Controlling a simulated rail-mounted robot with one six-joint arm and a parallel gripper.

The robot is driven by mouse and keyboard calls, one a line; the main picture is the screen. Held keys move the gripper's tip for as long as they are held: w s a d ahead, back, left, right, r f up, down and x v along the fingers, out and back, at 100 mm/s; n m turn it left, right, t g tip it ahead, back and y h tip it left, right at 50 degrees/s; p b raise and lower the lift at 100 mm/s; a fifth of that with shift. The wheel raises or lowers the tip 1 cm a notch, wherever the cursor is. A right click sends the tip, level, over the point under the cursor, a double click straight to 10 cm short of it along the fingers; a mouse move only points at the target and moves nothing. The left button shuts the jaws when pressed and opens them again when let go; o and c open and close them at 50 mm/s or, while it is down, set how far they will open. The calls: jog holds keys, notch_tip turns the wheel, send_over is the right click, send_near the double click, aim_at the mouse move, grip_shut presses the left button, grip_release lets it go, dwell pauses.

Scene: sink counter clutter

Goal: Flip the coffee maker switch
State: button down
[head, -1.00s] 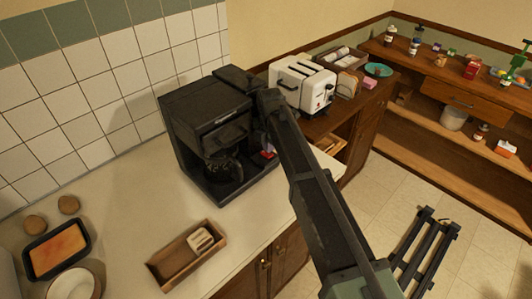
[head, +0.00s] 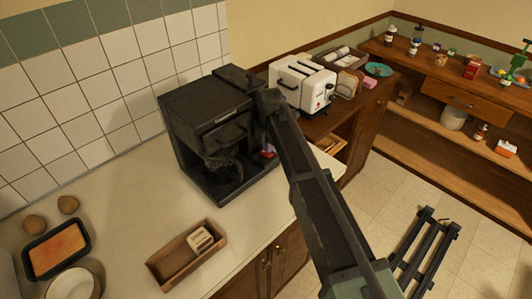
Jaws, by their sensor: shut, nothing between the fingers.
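The black coffee maker (head: 196,112) stands upright on the counter against the tiled wall, with its dark glass carafe (head: 222,165) in the front bay. A small red patch (head: 268,152) shows low at the coffee maker's right side, beside my arm. It may be the switch, but it is too small to tell its position. My gripper (head: 263,138) is shut and empty, close to the coffee maker's right front. It is dark against the dark machine, and I cannot tell whether it touches. My arm hides part of the coffee maker's right side.
A white toaster (head: 302,84) stands to the right behind my arm. A wooden box (head: 168,273) holding pale slices lies on the counter in front. A baking pan (head: 30,262) and a bowl (head: 72,284) are at left. The counter between is clear.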

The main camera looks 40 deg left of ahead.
aim_at(269, 155)
jog(key=shift+f+b, duration=1.1)
jog(key=shift+f, duration=0.1)
notch_tip(269, 155, up, 7)
jog(key=p, duration=0.7)
jog(key=shift+r, duration=0.2)
jog(key=shift+f, duration=0.15)
